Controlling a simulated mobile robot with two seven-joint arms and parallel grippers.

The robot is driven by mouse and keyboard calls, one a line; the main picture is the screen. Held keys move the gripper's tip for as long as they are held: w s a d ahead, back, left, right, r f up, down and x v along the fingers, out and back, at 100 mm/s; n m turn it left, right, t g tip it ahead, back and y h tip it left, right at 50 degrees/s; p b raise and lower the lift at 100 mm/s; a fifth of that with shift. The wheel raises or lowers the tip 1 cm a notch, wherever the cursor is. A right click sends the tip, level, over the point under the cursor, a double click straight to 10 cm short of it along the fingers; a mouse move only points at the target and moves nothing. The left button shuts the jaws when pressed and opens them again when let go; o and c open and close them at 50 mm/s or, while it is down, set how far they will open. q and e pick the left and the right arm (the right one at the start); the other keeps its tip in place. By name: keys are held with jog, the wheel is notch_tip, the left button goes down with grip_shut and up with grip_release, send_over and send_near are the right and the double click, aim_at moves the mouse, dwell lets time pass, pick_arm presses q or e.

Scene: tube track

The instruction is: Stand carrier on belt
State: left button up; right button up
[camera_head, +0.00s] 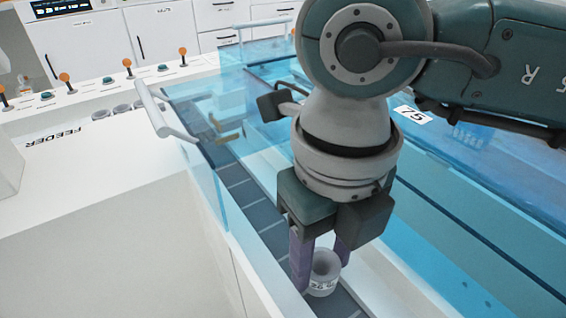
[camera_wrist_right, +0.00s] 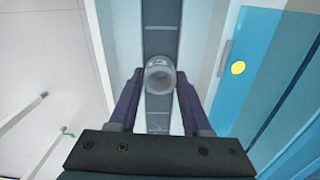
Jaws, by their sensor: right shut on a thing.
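The carrier (camera_head: 323,278) is a small pale grey round cup with an open top and dark marks on its side. My right gripper (camera_head: 322,270) points down and is shut on it, with one purple finger on each side. The carrier looks upright. In the right wrist view the carrier (camera_wrist_right: 160,76) lies between the fingertips, over the dark segmented belt (camera_wrist_right: 161,40). The belt (camera_head: 243,190) runs in a channel under my right gripper. I cannot tell whether the carrier's base touches the belt. My left gripper is not in view.
Clear blue panels (camera_head: 208,185) wall the channel on the left, with a white handle (camera_head: 163,112) on top. A blue cover (camera_head: 470,190) lies to the right. Several orange-knobbed levers and grey cups stand by the FEEDER label (camera_head: 57,138) at the left. The white surface (camera_head: 110,230) there is clear.

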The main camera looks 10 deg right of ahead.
jog(key=shift+f+b, duration=0.6)
jog(key=shift+f, duration=0.1)
dwell(0.7)
jog(key=o, duration=1)
jog(key=shift+o, duration=0.2)
jog(key=shift+r, duration=0.1)
notch_tip(320, 180, up, 10)
jog(key=p, duration=0.2)
dwell(0.4)
